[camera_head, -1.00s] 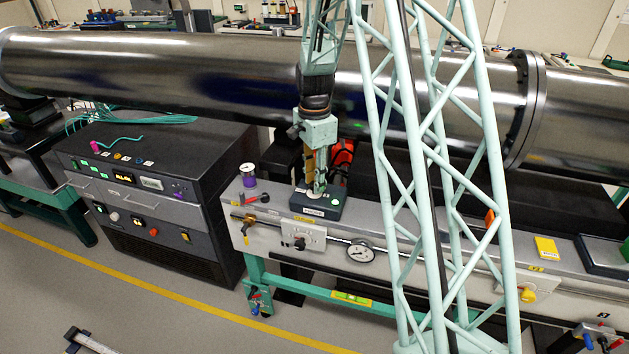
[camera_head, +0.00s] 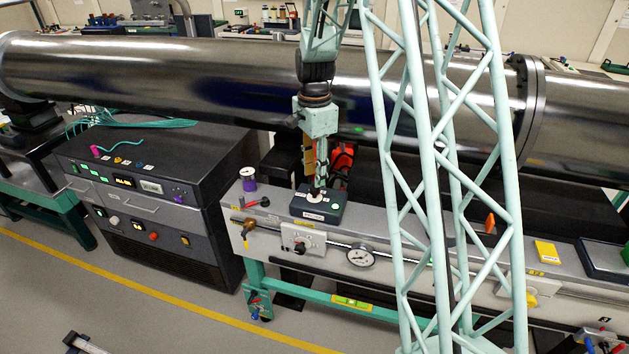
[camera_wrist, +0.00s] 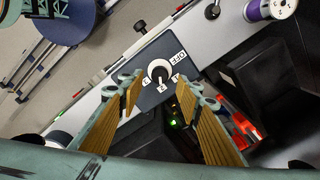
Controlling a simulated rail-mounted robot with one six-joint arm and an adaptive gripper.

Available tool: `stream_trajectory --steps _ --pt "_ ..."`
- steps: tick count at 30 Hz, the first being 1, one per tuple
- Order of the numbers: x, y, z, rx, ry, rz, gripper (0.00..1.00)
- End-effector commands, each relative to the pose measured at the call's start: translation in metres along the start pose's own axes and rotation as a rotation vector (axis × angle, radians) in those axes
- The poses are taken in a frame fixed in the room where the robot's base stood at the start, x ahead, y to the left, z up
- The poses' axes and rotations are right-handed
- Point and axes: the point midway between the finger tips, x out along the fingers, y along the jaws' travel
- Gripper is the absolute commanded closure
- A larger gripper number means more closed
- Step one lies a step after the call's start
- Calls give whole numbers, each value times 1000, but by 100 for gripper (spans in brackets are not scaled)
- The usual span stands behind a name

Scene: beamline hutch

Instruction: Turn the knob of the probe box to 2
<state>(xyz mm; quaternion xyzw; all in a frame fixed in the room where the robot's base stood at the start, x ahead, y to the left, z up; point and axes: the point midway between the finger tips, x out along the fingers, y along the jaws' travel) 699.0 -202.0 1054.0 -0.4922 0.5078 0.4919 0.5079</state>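The probe box (camera_head: 325,213) is a small dark box with a white label on its front, standing on the grey bench. Its round white knob (camera_head: 314,197) is on top. In the wrist view the knob (camera_wrist: 158,71) shows a dark mark, with white labels around it, one reading OFF and others with digits. The mark seems to lie toward the digits, but I cannot tell exactly which one. My gripper (camera_wrist: 160,86) is open and points down. Its fingers lie to either side of the knob in the wrist view, and its tips (camera_head: 318,185) appear just above the knob, apart from it.
A purple spool (camera_head: 248,180) and a red-handled item (camera_head: 257,202) are left of the box. A front panel with a black knob (camera_head: 301,244) and a round gauge (camera_head: 361,256) are below. The large metal pipe (camera_head: 200,80) runs behind my arm. A yellow block (camera_head: 547,252) lies to the right.

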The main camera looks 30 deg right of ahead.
Motion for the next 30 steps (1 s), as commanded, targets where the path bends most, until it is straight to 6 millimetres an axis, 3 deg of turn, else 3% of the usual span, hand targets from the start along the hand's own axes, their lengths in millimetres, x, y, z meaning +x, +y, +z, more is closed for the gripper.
stream_trajectory --steps 6,15,30 --pt "-32 -1 0 0 1 -2 68" --pt "-64 0 0 0 0 -1 68" --pt "-73 0 0 0 0 1 68"
